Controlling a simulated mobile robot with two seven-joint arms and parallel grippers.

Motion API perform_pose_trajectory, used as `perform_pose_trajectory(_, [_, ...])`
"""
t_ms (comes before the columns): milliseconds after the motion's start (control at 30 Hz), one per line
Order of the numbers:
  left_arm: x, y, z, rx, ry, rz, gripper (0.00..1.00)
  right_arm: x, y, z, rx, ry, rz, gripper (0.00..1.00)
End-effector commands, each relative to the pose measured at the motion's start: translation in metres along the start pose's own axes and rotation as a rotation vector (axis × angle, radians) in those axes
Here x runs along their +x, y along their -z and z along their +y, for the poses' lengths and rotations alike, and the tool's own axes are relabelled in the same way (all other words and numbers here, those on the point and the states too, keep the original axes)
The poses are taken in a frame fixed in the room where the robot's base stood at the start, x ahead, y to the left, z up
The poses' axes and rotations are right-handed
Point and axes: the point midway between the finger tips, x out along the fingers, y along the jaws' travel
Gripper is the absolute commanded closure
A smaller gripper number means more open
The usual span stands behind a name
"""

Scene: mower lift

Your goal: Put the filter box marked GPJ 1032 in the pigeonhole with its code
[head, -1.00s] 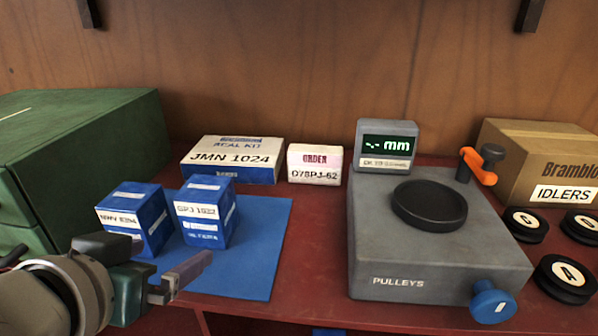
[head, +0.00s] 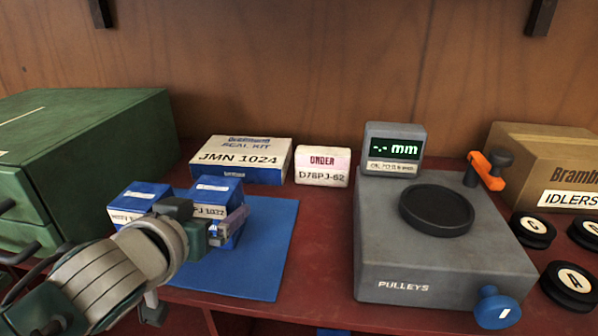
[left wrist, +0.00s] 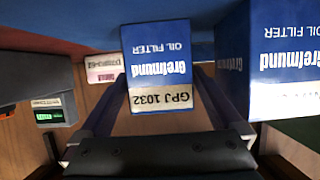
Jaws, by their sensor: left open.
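The filter box marked GPJ 1032 (head: 217,190) is blue with a white label band and stands upright on the blue mat (head: 262,262). My left gripper (head: 222,228) is in front of it and hides its lower part. In the left wrist view, which is upside down, the box (left wrist: 160,60) shows its code plainly, centred between the open fingertips (left wrist: 158,92). I cannot tell whether either finger touches it. A second blue filter box (head: 135,200) stands close on its left; it is large at the right of the left wrist view (left wrist: 285,50). The pigeonholes and my right gripper are out of view.
A green drawer cabinet (head: 95,140) stands at left. Behind the mat are the JMN 1024 seal kit box (head: 240,160) and a small white box (head: 322,168). A grey pulley gauge (head: 400,265), black pulleys (head: 568,284) and a cardboard box (head: 545,165) fill the right.

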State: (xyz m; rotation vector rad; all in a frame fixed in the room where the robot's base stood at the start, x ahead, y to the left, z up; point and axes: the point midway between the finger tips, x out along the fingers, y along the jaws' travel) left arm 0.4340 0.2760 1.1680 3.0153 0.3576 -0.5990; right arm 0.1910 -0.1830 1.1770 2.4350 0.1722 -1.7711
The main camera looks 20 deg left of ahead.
Motion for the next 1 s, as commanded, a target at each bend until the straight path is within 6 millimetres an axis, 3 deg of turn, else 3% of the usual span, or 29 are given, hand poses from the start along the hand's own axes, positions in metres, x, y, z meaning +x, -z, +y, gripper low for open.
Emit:
perform_pose_trajectory(167, [0.019,0.0,0.0,0.0,0.001,0.0,0.0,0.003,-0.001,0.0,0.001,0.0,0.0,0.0])
perform_pose_trajectory(467, [0.021,0.0,0.0,0.0,0.001,-0.001,0.01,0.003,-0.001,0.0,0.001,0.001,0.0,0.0])
perform_pose_trajectory(1000, [0.021,0.0,0.0,0.001,0.001,0.0,0.62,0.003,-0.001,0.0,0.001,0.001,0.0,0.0])
